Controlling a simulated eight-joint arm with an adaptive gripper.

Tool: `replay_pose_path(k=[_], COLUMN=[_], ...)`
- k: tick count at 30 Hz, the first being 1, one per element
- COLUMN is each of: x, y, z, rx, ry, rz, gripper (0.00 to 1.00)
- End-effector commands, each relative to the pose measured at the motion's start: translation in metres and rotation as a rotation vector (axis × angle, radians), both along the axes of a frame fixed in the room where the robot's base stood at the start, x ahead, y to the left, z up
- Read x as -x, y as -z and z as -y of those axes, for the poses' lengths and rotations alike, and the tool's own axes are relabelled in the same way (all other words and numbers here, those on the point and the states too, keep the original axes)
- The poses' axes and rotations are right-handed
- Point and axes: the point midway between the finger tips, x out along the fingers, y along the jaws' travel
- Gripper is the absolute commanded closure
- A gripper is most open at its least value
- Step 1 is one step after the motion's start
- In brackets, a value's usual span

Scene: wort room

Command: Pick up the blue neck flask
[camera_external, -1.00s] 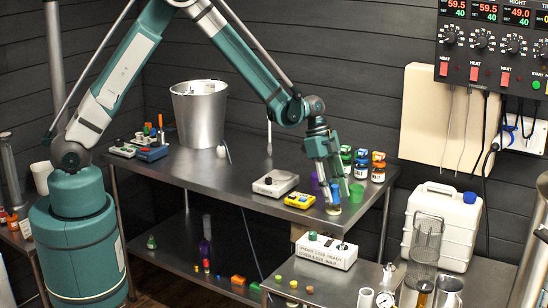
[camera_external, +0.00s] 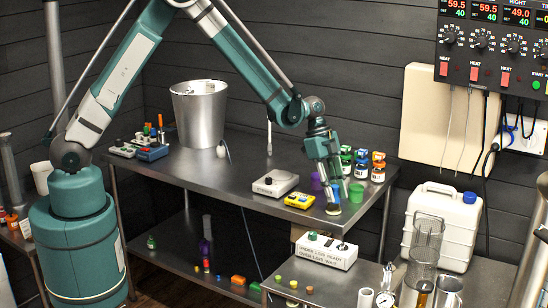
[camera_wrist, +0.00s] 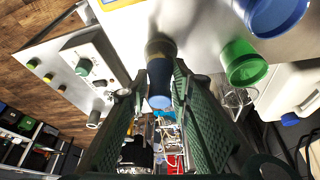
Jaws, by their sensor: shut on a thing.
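The blue neck flask (camera_wrist: 159,78) is dark blue with a brownish-grey wider end, and it sits between my fingers in the wrist view. My gripper (camera_wrist: 158,92) is shut on it, one ribbed green finger on each side. In the external view my gripper (camera_external: 332,198) points down at the front right of the steel table. A small part of the flask (camera_external: 335,191) shows blue between the fingers there, with a pale round piece at the bottom. I cannot tell whether the flask touches the table.
A green cup (camera_external: 356,193) stands close to the right of my gripper, and a purple cup (camera_external: 316,181) close to its left. A yellow device (camera_external: 300,201) and a grey box (camera_external: 275,183) lie further left. Several small jars (camera_external: 362,163) stand behind. The table's (camera_external: 240,170) middle is clear.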

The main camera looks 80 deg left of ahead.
Motion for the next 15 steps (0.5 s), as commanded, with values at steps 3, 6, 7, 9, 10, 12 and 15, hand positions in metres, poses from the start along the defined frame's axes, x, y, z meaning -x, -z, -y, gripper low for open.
replay_pose_path(k=[3,6,7,9,10,12,15], x=[0.0,0.0,0.0,0.0,0.0,0.0,0.0], y=[0.0,-0.002,-0.003,-0.007,-0.008,-0.014,-0.024], z=[0.0,0.0,0.0,0.0,0.0,0.0,0.0], rx=[0.0,0.0,0.0,0.0,0.0,0.0,0.0], ry=[0.0,0.0,0.0,0.0,0.0,0.0,0.0], rz=[0.0,0.0,0.0,0.0,0.0,0.0,0.0], gripper=[0.92,0.92,0.92,0.92,0.92,0.92,0.92])
